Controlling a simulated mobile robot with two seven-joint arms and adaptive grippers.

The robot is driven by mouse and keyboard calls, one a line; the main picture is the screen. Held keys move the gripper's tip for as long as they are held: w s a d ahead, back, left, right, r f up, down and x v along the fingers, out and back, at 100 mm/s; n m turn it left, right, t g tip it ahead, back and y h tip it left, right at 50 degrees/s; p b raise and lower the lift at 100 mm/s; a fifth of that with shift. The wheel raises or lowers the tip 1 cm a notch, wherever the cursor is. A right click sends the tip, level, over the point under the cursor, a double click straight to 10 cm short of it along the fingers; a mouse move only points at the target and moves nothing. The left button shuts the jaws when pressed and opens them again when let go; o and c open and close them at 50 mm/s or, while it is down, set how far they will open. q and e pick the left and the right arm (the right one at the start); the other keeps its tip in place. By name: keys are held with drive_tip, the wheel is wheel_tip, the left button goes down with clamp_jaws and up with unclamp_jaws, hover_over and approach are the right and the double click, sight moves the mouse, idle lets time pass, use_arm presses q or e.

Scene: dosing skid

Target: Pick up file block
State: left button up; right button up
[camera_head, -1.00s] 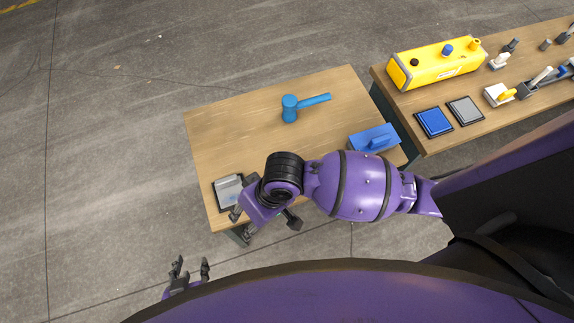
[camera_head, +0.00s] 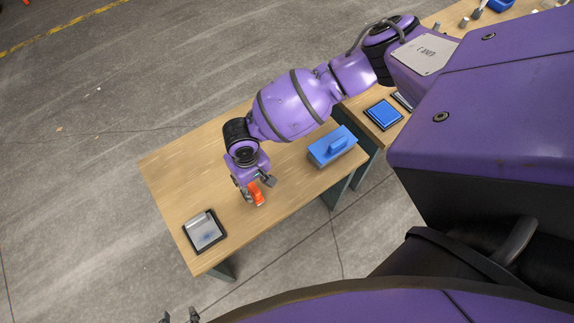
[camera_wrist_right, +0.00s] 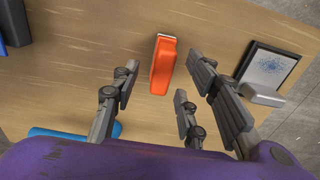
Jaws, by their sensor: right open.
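An orange block with a pale end, which I take to be the file block (camera_head: 257,193), lies on the wooden table (camera_head: 172,178). In the right wrist view the orange block (camera_wrist_right: 163,68) lies ahead of the spread fingers, with bare wood around it. My right gripper (camera_head: 259,190) is open above it in the head view and hides part of it. No finger is seen closed on it. Only the fingertips of my left gripper (camera_head: 179,316) show at the bottom edge of the head view, spread apart and away from the table.
A grey plate on a dark pad (camera_head: 205,231) lies at the table's near left corner. A blue thing (camera_wrist_right: 72,133) shows at the wrist view's bottom. A blue pad (camera_head: 383,113) lies on the second table.

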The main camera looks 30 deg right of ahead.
sight(253, 186)
drive_tip(key=f, duration=0.3)
drive_tip(key=shift+w+a+f, duration=0.2)
drive_tip(key=shift+w, duration=0.05)
clamp_jaws()
